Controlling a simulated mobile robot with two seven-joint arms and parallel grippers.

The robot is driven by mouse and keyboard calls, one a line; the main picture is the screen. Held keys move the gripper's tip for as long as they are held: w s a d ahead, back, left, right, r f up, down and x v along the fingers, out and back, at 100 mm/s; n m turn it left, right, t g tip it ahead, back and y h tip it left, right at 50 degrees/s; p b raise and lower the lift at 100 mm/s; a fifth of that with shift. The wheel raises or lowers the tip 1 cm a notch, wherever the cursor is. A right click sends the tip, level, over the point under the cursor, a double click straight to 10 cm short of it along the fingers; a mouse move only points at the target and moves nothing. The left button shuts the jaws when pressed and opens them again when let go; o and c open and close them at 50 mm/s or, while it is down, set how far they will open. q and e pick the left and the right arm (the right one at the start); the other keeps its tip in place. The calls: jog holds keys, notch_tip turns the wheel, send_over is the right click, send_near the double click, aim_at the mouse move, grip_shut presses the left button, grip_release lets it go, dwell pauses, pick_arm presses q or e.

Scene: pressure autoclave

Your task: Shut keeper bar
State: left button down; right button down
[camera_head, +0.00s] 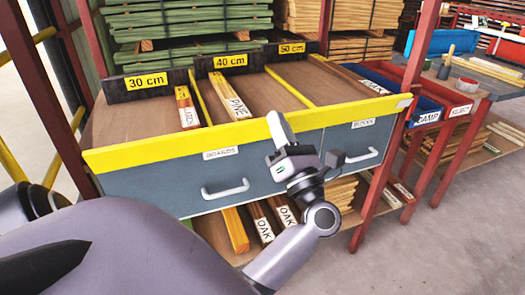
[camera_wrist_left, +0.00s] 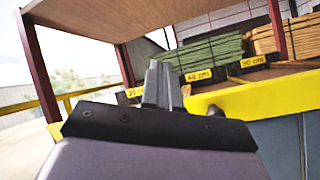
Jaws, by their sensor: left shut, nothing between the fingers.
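A long yellow bar (camera_head: 190,142), which looks like the keeper bar, runs along the top front edge of the grey drawer unit. Its right end carries a pale tip (camera_head: 403,103). The bar also shows in the left wrist view (camera_wrist_left: 265,97). My left gripper (camera_head: 277,120) is shut and empty, pointing up in front of the bar's middle. I cannot tell whether it touches the bar. Its closed fingers (camera_wrist_left: 162,84) stand to the left of the bar in the left wrist view. My right gripper is not in view.
Behind the bar lie a PINE board (camera_head: 233,94) and other boards in lanes marked 30, 40 and 50 cm. Drawer handles (camera_head: 225,189) stick out below. A red post (camera_head: 400,130) and blue bin (camera_head: 424,112) stand right. Open floor (camera_head: 450,240) lies at lower right.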

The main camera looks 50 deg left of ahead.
pick_arm(q)
jog(key=s+d+f+n+h+b, duration=0.1)
jog(key=d+f+n+h+b, duration=0.15)
jog(key=f, duration=0.35)
jog(key=s+d+f+n+h+b, duration=0.1)
jog(key=d+f+n+b, duration=0.1)
jog(key=f+b, duration=0.3)
jog(key=p, duration=0.3)
send_near(258, 129)
jog(key=x, duration=0.5)
jog(key=shift+a, duration=0.15)
jog(key=shift+x, duration=0.85)
